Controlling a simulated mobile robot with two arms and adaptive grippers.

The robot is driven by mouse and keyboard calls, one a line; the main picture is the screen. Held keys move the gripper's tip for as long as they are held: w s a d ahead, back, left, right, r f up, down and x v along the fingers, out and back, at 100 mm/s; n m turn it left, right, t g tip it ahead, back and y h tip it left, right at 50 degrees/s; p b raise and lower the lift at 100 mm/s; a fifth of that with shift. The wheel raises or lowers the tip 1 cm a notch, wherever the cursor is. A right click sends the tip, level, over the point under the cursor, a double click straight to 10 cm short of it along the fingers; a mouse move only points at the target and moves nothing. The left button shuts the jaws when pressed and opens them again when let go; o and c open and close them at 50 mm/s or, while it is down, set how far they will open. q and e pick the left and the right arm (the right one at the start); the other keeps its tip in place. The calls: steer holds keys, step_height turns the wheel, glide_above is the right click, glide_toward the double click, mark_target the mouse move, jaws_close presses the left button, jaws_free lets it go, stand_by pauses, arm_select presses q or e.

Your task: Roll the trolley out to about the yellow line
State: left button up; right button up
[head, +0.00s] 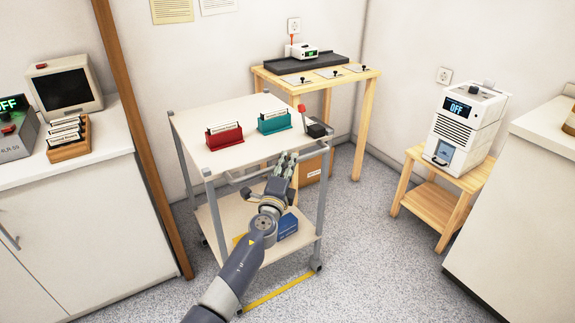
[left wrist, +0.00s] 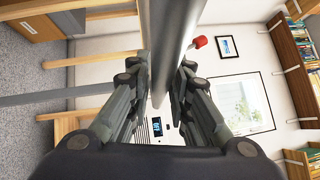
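The trolley (head: 188,122) has a pale top, grey legs and a lower shelf, and stands in the middle of the head view. A grey handle bar runs along its near side. My left gripper (head: 286,160) is at this bar. In the left wrist view the grey bar (left wrist: 166,25) passes between the fingers of the left gripper (left wrist: 163,65), which look closed against both its sides. The yellow line (head: 280,293) lies on the floor just in front of the trolley's near wheels. My forearm hides part of the lower shelf. My right gripper is out of view.
A red holder (head: 225,137) and a teal holder (head: 274,122) stand on the trolley top; a blue box (head: 287,227) is on its lower shelf. A white cabinet (head: 75,235) stands left, a wooden table (head: 368,85) behind. The floor (head: 375,270) right of the trolley is clear.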

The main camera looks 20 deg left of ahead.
arm_select(q)
steer(key=shift+o, duration=0.6)
steer(key=shift+s+d+f, duration=0.1)
steer(key=shift+s, duration=0.25)
steer(key=s+d+f, duration=0.1)
steer(key=s, duration=1)
steer(key=shift+f, duration=0.2)
steer(key=shift+f, duration=0.1)
